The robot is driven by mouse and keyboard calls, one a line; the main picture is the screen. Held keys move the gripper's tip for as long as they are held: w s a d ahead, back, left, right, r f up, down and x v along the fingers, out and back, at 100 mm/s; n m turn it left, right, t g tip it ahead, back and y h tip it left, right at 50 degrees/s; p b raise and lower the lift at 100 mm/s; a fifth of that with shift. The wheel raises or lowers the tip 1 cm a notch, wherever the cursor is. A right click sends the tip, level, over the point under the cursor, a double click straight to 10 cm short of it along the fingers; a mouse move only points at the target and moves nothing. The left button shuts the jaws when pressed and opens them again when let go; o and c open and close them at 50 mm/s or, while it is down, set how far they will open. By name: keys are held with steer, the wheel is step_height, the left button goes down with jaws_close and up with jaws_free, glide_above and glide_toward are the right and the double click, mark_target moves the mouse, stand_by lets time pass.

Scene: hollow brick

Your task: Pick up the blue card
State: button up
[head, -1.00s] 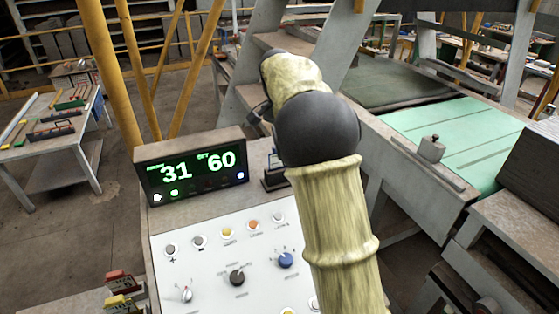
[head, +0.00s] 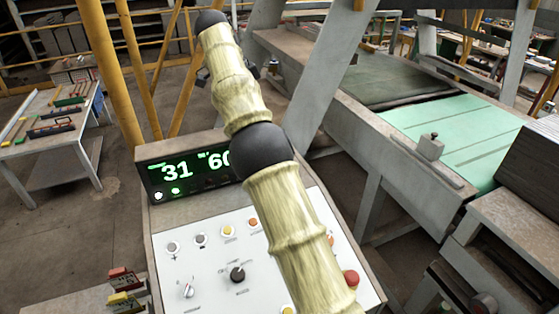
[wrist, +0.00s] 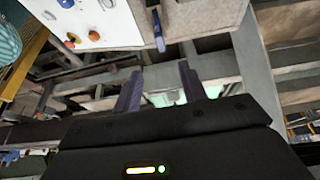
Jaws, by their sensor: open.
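In the wrist view, a thin blue piece (wrist: 158,30), which looks like the blue card seen nearly edge-on, shows against the beige console surface at the top middle. My gripper (wrist: 160,82) is open and empty, with its two dark fingers spread wide. The blue piece lies beyond the fingertips, between their lines, and is not touched. In the head view my arm covers the right part of the console, and I cannot make out the card there. The gripper's fingers are not clear in that view.
The control console (head: 205,270) has knobs, buttons and a red button at its right. A display (head: 175,172) reading 31 and 60 stands at its back, partly hidden by my arm. A machine bed with a green top (head: 455,140) is at the right. Yellow posts (head: 112,70) stand behind.

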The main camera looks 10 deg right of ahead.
steer(key=b+x, duration=0.3)
steer(key=x, duration=0.9)
steer(key=shift+f, duration=0.15)
steer(key=p+x, duration=0.1)
steer(key=x, duration=0.3)
steer(key=shift+d+f+p, duration=0.2)
steer(key=shift+d+p, duration=0.1)
steer(key=shift+p, duration=0.1)
steer(key=shift+w+d+f, duration=0.1)
steer(key=shift+w+f, duration=0.05)
steer(key=shift+f, duration=0.15)
jaws_close()
